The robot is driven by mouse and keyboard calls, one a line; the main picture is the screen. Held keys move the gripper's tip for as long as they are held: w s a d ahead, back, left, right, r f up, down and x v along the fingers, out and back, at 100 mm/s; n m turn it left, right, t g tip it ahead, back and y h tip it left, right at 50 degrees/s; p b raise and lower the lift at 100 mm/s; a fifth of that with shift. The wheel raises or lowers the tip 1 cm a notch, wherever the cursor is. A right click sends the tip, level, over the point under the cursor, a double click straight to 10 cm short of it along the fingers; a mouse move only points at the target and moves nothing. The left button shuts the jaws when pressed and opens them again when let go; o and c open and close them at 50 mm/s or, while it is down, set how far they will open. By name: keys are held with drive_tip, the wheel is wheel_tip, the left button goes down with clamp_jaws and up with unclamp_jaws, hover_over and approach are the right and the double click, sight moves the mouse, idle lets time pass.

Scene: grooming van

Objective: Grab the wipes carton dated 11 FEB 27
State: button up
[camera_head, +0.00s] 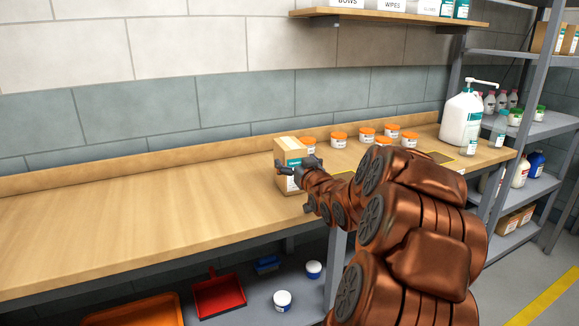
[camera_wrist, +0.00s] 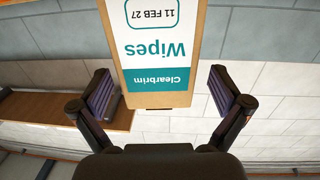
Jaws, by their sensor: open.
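The wipes carton (camera_head: 288,152) is a brown box with a white and teal label, standing on the wooden workbench (camera_head: 130,220). In the wrist view the carton (camera_wrist: 155,85) appears upside down, and its label reads "Clearbrim Wipes 11 FEB 27". My gripper (camera_head: 298,170) is at the carton's front in the head view and covers part of it. In the wrist view my gripper (camera_wrist: 166,92) is open, with one finger on each side of the carton's near end. Gaps show between the carton and both fingers.
Several orange-lidded tubs (camera_head: 367,135) stand on the bench right of the carton. A white pump bottle (camera_head: 461,118) stands farther right. A shelf (camera_head: 400,15) hangs above. The bench left of the carton is clear. A red dustpan (camera_head: 219,294) lies on the lower shelf.

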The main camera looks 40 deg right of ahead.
drive_tip(key=shift+x, duration=2.1)
drive_tip(key=shift+d, duration=0.1)
drive_tip(key=c, duration=1.4)
drive_tip(key=shift+c, duration=0.7)
drive_tip(key=shift+r, duration=0.15)
